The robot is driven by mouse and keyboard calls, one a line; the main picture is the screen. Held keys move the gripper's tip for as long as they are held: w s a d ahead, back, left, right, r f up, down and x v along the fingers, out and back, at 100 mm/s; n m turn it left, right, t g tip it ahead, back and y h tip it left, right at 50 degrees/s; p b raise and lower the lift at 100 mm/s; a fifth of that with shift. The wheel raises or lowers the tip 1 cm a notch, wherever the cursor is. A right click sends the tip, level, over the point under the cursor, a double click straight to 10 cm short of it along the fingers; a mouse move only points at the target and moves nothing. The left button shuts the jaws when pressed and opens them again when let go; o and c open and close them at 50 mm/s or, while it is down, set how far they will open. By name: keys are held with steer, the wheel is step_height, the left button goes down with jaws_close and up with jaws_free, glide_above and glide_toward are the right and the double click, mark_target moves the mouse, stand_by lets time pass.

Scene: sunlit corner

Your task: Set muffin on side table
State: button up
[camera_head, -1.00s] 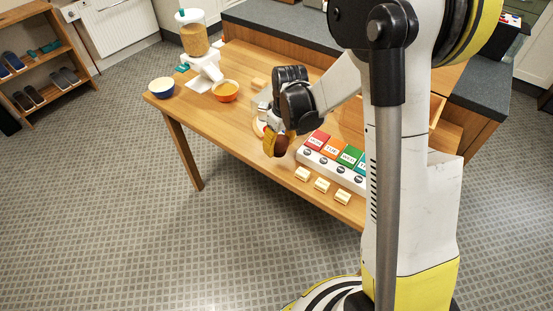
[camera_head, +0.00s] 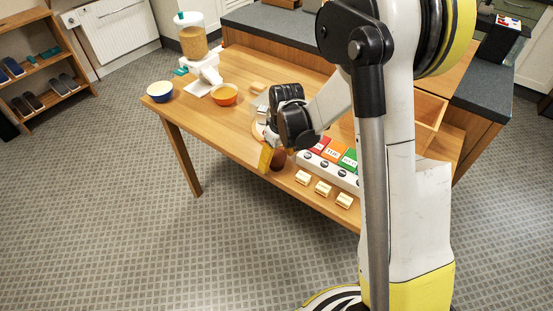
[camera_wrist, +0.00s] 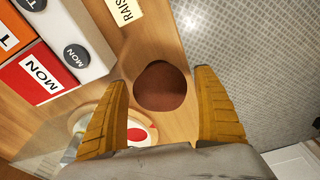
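The muffin (camera_head: 278,160) is a dark reddish-brown rounded lump near the front edge of the wooden table (camera_head: 230,135). In the wrist view the muffin (camera_wrist: 160,87) lies between my two yellow fingers, with a visible gap on each side. It appears over the wooden top close to its edge; its underside is hidden. My gripper (camera_wrist: 162,80) is open around the muffin. In the head view my gripper (camera_head: 268,158) points down at the front of the table, and its far finger is mostly hidden.
A row of coloured day boxes (camera_head: 332,155) stands right of the muffin, with small label cards (camera_head: 322,188) in front. A round plate-like item (camera_wrist: 140,133) is close by. An orange bowl (camera_head: 224,95), blue bowl (camera_head: 159,92) and dispenser (camera_head: 194,45) stand farther left.

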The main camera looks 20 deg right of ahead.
mark_target(280, 156)
steer(key=r+p, duration=0.1)
steer(key=r, duration=0.3)
steer(key=s+r+p, duration=0.1)
steer(key=r+p, duration=0.1)
steer(key=r, duration=0.2)
steer(key=r+p, duration=0.2)
steer(key=r, duration=0.2)
steer(key=shift+s+d, duration=0.15)
steer(key=shift+d, duration=0.2)
steer(key=s+r+m+t, duration=0.5)
steer(key=s+r, duration=0.9)
steer(key=s, duration=0.4)
steer(key=shift+s+a+r+t+h, duration=0.2)
steer(key=shift+s+a+t+h, duration=0.1)
steer(key=shift+s+a+t, duration=0.15)
steer(key=shift+w+d, duration=0.1)
